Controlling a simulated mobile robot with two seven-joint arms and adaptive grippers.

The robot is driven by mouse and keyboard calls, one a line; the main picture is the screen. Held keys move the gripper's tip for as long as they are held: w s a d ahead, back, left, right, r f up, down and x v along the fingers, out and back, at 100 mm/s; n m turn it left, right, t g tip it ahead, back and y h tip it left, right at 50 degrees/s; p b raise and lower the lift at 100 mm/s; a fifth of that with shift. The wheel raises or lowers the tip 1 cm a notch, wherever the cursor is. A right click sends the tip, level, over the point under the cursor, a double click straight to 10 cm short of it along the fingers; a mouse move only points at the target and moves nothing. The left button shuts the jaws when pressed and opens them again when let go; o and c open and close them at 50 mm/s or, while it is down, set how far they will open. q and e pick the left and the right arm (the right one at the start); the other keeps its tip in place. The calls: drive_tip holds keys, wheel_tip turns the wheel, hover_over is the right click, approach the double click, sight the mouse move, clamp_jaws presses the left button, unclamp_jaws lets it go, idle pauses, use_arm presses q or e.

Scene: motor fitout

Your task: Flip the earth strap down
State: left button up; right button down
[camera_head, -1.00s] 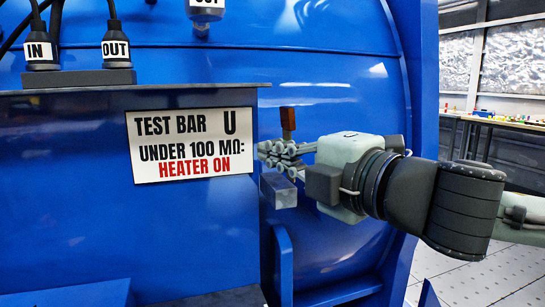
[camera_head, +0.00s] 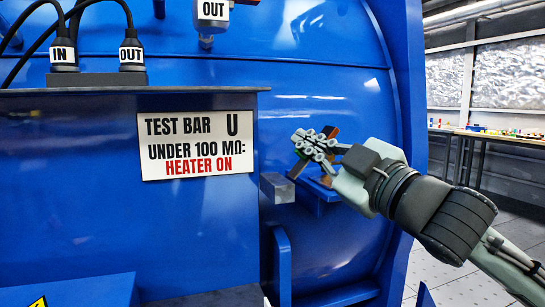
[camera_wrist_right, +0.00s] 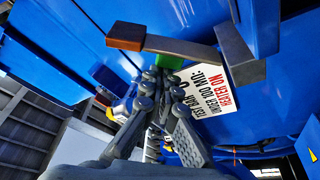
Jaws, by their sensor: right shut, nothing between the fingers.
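My right gripper (camera_wrist_right: 158,85) is shut and empty, close to the strap; contact is unclear. My left gripper is out of view.
A blue cabinet with a test bar sign (camera_head: 197,147) stands left of the gripper. A small blue ledge (camera_head: 320,190) lies below the fingers. Free floor (camera_head: 440,270) shows at right.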

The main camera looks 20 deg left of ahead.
drive_tip(key=m+t, duration=0.1)
drive_tip(key=m, duration=0.1)
drive_tip(key=w+d+f+m+t+h, duration=0.1)
drive_tip(key=m, duration=0.2)
drive_tip(key=d+m, duration=0.1)
drive_tip(key=m, duration=0.1)
drive_tip(key=shift+w+d+f+t+h, duration=0.15)
drive_tip(key=shift+w+f+t+h, duration=0.15)
drive_tip(key=shift+f+t, duration=0.1)
drive_tip(key=m, duration=0.2)
drive_tip(key=m+t+h, duration=0.1)
drive_tip(key=shift+w+d+f, duration=0.2)
drive_tip(key=shift+d+f, duration=0.15)
drive_tip(key=shift+f, duration=0.05)
drive_tip(key=shift+w+d+f+m+p, duration=0.15)
drive_tip(key=shift+m+p, duration=0.25)
drive_tip(key=shift+m, duration=0.5)
drive_tip(key=shift+d+f+m+t+h, duration=0.15)
drive_tip(key=shift+f+m+t+h, duration=0.15)
drive_tip(key=shift+m+h, duration=0.3)
use_arm(q)
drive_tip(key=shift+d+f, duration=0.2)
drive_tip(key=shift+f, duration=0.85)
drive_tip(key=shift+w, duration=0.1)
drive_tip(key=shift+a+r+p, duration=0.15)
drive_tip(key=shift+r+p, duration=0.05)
drive_tip(key=shift+p, duration=0.1)
